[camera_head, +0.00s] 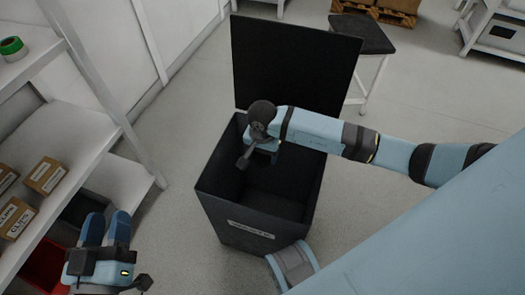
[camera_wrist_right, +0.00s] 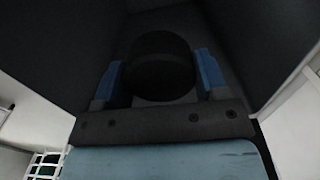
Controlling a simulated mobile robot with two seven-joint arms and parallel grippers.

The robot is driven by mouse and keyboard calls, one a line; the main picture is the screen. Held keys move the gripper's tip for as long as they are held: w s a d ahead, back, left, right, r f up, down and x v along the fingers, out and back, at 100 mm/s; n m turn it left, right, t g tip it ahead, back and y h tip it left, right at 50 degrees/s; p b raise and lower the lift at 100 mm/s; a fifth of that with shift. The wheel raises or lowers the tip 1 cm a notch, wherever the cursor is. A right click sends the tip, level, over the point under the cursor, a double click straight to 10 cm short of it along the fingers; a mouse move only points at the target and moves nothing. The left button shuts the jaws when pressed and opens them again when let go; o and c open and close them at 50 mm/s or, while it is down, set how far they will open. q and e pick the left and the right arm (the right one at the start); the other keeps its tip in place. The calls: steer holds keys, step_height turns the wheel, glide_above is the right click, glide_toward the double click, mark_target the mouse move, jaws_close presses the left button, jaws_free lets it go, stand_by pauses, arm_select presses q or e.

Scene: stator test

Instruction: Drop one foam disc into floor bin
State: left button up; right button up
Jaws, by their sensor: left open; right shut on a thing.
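The floor bin (camera_head: 262,236) is a black open box with a label on its front and its lid (camera_head: 295,62) raised at the back. My right gripper (camera_head: 260,158) points down into the bin's opening. In the right wrist view, its two blue fingers (camera_wrist_right: 159,80) are shut on a dark round foam disc (camera_wrist_right: 158,62), with the dark bin walls around it. The disc cannot be made out in the head view. My left gripper (camera_head: 106,228) is open, with no object visible between its fingers, at the lower left beside the shelf.
A white shelf unit (camera_head: 75,140) on the left holds small cardboard boxes (camera_head: 45,176), a green tape roll (camera_head: 12,47) and a red bin (camera_head: 42,265). A dark-topped stool (camera_head: 362,35) stands behind the lid. The floor right of the bin is partly covered by my arm.

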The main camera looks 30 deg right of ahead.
arm_select(q)
steer(key=shift+r, duration=0.15)
arm_select(e)
steer(key=o, duration=1)
steer(key=shift+r, duration=0.4)
step_height(320, 180, up, 3)
steer(key=shift+d+r+p, duration=0.1)
steer(key=shift+p, duration=0.55)
steer(key=shift+w+r, duration=0.1)
steer(key=shift+r, duration=0.85)
arm_select(q)
step_height(320, 180, down, 6)
steer(key=a+g+y+p, duration=0.2)
steer(key=shift+s+a+g+y, duration=0.2)
steer(key=shift+s+g+y, duration=0.1)
steer(key=shift+s+g, duration=0.1)
arm_select(e)
step_height(320, 180, up, 8)
steer(key=shift+f, duration=0.1)
